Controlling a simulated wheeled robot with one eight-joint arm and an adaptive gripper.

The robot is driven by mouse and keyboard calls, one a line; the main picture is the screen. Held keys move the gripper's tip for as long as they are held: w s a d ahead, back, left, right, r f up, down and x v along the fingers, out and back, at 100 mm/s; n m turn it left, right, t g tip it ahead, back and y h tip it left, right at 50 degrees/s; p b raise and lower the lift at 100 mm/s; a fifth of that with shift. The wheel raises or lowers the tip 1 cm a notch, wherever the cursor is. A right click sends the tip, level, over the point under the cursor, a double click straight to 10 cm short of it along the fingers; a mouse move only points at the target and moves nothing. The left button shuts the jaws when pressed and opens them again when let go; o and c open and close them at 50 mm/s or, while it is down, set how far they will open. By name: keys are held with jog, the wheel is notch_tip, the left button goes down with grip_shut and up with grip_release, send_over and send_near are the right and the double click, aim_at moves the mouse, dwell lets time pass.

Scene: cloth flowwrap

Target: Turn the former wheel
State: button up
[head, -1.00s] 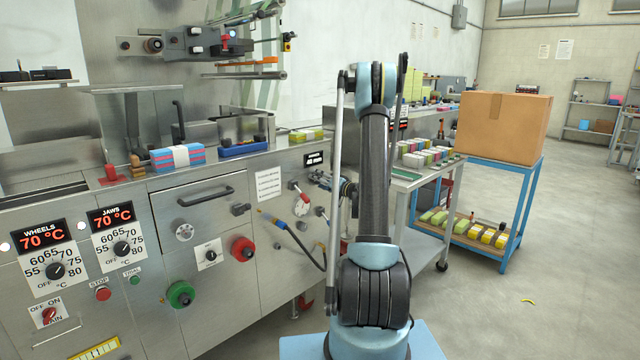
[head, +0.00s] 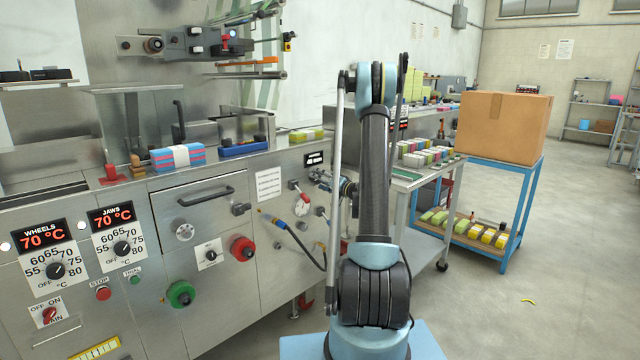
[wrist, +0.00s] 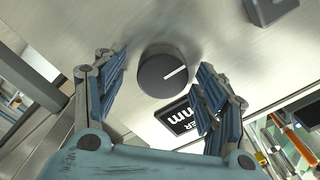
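The former wheel, a dark round knob with a white pointer line (wrist: 158,80), sits on the steel panel in the wrist view. My gripper (wrist: 162,70) is open, with one ridged finger pad on each side of the knob. Gaps show between the pads and the knob, so I see no contact. A black display (wrist: 181,118) beside the knob is partly hidden by the right finger; "ER" and "mm" show on it. In the head view the gripper (head: 326,180) is small, at the panel below the black former display (head: 314,159), and the knob is hard to make out.
A steel cart (head: 405,182) with colored packs stands right of my arm. A blue rack (head: 525,205) holds a cardboard box (head: 502,125). Floor at right is mostly clear.

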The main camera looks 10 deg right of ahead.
jog(key=v, duration=1.2)
jog(key=shift+a, duration=0.15)
